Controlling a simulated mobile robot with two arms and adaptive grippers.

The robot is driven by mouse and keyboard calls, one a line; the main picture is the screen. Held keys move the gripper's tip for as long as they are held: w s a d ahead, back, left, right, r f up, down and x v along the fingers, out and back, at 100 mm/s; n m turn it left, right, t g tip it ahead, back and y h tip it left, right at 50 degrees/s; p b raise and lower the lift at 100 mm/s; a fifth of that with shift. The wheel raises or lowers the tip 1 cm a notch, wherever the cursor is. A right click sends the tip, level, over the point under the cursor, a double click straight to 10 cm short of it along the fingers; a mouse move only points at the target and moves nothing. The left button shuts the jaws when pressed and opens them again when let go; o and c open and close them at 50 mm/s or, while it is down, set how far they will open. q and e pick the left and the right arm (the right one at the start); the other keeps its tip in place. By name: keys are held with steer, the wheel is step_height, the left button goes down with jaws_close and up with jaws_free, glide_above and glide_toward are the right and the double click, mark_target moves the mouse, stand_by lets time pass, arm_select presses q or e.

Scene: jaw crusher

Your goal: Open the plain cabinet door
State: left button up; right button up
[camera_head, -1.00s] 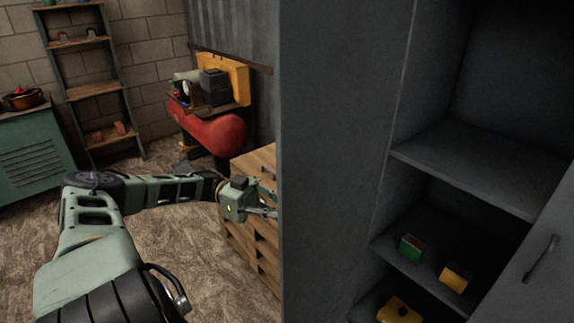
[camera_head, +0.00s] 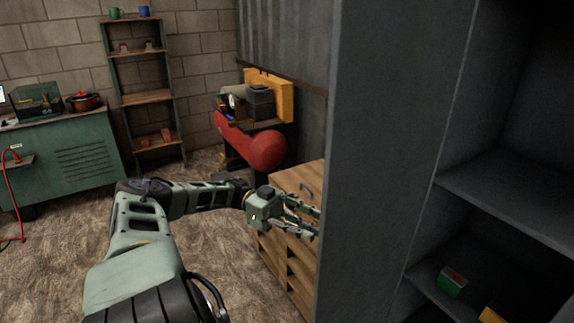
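The plain dark grey cabinet (camera_head: 375,150) fills the right of the head view. Its front is open there, and its shelves (camera_head: 515,195) are exposed. No door handle shows in this view; the door leaf with the handle is outside the picture. My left gripper (camera_head: 314,222) is beside the cabinet's grey outer panel, at its left edge. Its fingers are spread and hold nothing visible. I cannot tell whether the fingertips touch the panel. My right gripper is not in view.
A wooden drawer unit (camera_head: 285,262) stands behind my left gripper. A red tank (camera_head: 262,150) is beyond it. A green cabinet (camera_head: 70,165) and a shelf rack (camera_head: 147,97) stand at the back left. A green and red box (camera_head: 451,282) lies inside the grey cabinet. Floor (camera_head: 50,280) is clear at left.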

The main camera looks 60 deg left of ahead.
arm_select(q)
steer(key=v, duration=0.8)
stand_by(0.5)
steer(key=shift+a, duration=0.1)
